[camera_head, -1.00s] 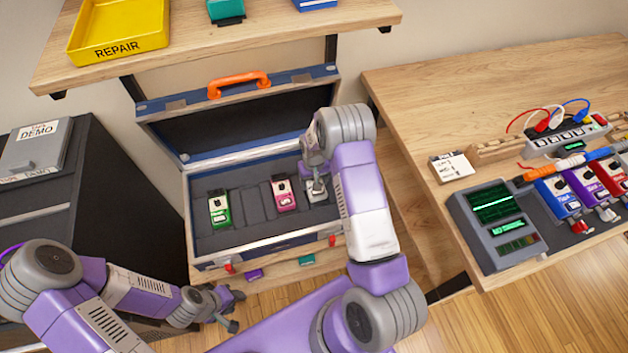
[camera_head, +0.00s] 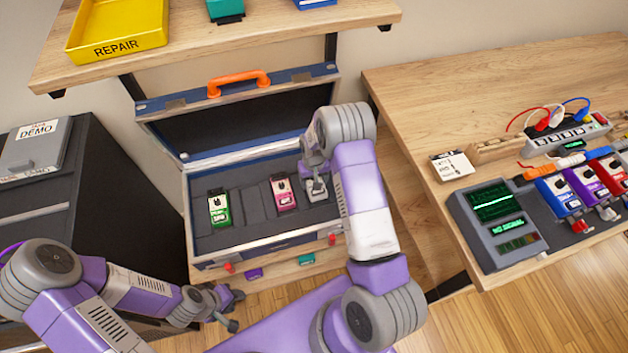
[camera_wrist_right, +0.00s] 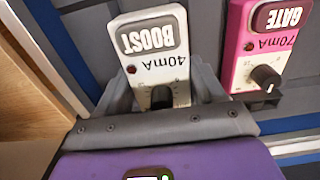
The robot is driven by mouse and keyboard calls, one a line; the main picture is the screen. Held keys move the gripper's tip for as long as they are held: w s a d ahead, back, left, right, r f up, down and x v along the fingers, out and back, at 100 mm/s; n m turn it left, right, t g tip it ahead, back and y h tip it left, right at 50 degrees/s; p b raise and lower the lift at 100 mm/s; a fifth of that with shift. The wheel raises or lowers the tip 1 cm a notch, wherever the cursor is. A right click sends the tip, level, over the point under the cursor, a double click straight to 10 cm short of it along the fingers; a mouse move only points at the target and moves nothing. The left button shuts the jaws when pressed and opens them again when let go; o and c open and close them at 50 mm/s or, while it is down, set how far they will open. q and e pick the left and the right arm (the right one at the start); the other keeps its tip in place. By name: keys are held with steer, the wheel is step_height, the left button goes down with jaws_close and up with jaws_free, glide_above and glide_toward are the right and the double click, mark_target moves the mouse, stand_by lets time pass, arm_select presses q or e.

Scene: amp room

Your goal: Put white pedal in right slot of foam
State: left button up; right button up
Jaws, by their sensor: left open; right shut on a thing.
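The white pedal (camera_wrist_right: 150,60), labelled BOOST 40mA, is between the fingers of my right gripper (camera_wrist_right: 158,92) in the right wrist view. In the head view the white pedal (camera_head: 317,193) is at the right end of the foam (camera_head: 252,232) in the open case, partly hidden by my right gripper (camera_head: 314,175). I cannot tell whether it is fully seated in the slot. A pink pedal (camera_head: 284,192) sits in the foam just left of it, and a green pedal (camera_head: 219,209) sits further left. My left gripper (camera_head: 236,309) is open and empty, low in front of the case.
The case lid with an orange handle (camera_head: 239,82) stands open behind the foam. A shelf with a yellow REPAIR tray (camera_head: 118,47) overhangs it. The workbench (camera_head: 430,100) at right carries a meter (camera_head: 497,225) and several pedals. A black cabinet (camera_head: 120,210) is at left.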

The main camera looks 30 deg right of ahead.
steer(key=shift+f+b, duration=0.6)
steer(key=shift+f, duration=0.1)
stand_by(0.9)
steer(key=shift+s+a+f+b, duration=0.1)
steer(key=shift+s+f+b, duration=0.15)
steer(key=shift+f+b, duration=0.15)
stand_by(0.7)
steer(key=o, duration=1.2)
steer(key=shift+c, duration=0.9)
steer(key=shift+w+r+p, duration=0.1)
steer(key=shift+r+p, duration=0.5)
steer(key=shift+p, duration=0.05)
steer(key=shift+w+r+p, duration=0.15)
steer(key=shift+r+p, duration=1.65)
steer(key=shift+r, duration=1.15)
